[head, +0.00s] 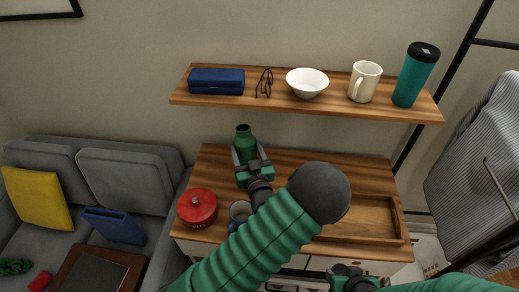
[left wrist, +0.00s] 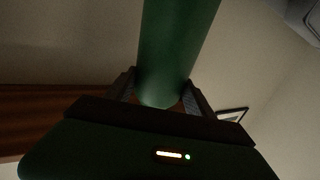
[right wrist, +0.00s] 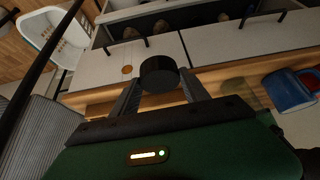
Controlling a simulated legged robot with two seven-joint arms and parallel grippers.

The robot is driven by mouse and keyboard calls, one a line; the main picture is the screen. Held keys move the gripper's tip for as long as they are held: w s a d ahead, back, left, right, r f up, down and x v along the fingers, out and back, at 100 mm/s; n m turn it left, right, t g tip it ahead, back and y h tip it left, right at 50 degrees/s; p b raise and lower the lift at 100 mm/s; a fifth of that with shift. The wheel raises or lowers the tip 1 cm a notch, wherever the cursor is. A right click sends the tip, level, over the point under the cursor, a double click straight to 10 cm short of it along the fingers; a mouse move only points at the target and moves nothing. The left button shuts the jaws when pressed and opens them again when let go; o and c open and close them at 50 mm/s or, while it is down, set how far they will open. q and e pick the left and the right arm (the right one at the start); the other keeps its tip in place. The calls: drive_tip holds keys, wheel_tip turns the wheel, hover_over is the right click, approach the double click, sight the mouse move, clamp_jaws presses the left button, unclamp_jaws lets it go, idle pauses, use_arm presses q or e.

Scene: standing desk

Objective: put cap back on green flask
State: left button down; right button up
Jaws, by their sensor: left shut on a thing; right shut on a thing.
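The flask's green body (left wrist: 175,50) fills the middle of the left wrist view between the fingers. My right gripper (head: 350,274) is at the bottom edge of the head view, in front of the desk. In the right wrist view it is shut on a round black cap (right wrist: 160,74). The cap is well apart from the flask, and it cannot be made out in the head view.
A red lidded pot (head: 197,208) and a blue mug (head: 239,210) stand at the desk's front left. A wooden tray (head: 398,218) lies at the right, partly behind my left arm. The upper shelf (head: 330,104) holds a case, glasses, bowl, mug and teal tumbler (head: 414,78).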

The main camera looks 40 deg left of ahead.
use_arm(q)
drive_tip(key=s+a, duration=0.4)
drive_tip(key=a, duration=0.1)
drive_tip(key=shift+s+b, duration=0.3)
drive_tip(key=shift+s, duration=0.05)
idle(2.1)
